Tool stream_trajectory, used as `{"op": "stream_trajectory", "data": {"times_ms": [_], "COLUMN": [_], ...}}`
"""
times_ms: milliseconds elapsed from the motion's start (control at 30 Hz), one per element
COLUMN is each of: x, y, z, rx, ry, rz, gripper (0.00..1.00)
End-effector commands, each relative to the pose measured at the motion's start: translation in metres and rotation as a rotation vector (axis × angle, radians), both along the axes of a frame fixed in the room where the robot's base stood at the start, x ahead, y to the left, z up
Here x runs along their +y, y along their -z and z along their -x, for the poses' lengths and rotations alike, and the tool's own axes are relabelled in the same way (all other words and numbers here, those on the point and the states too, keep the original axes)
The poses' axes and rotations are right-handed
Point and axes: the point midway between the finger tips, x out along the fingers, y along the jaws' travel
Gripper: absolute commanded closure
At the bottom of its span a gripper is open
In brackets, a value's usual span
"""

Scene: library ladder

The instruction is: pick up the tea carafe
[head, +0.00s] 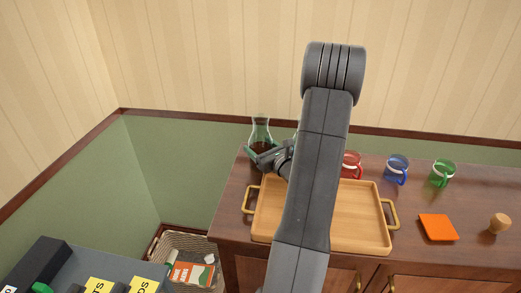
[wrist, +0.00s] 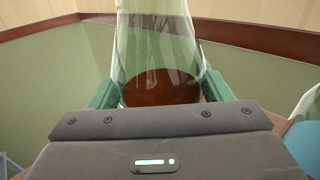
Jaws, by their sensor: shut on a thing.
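The tea carafe (head: 261,132) is clear glass with dark tea in its lower part. In the head view it is upright at the back left of the wooden cabinet, and my gripper (head: 264,158) is at it. In the wrist view the carafe (wrist: 158,50) stands between the green fingers of my gripper (wrist: 155,90), which are shut on it from both sides. Its base is hidden by my gripper, so I cannot tell whether it touches the cabinet top.
A wooden tray (head: 360,215) with brass handles lies beside it, partly behind my arm. Red (head: 351,165), blue (head: 396,169) and green (head: 441,173) mugs, an orange square (head: 438,227) and a wooden knob-like piece (head: 500,222) are further right. A basket (head: 186,249) is at lower left.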

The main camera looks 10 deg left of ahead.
Motion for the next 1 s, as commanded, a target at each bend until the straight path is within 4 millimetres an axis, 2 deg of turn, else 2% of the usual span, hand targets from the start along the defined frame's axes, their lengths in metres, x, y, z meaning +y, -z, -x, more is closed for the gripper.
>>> {"op": "stream_trajectory", "data": {"times_ms": [167,633,800,1000], "x": [0.000,0.000,0.000,0.000], "y": [-0.017,-0.086,-0.098,-0.101], "z": [-0.001,-0.001,-0.001,-0.001], "rx": [-0.007,-0.008,-0.006,-0.004], "ry": [0.000,-0.001,-0.001,0.000], "rz": [-0.001,-0.001,-0.002,-0.001], "gripper": [0.82,0.82,0.82,0.82]}}
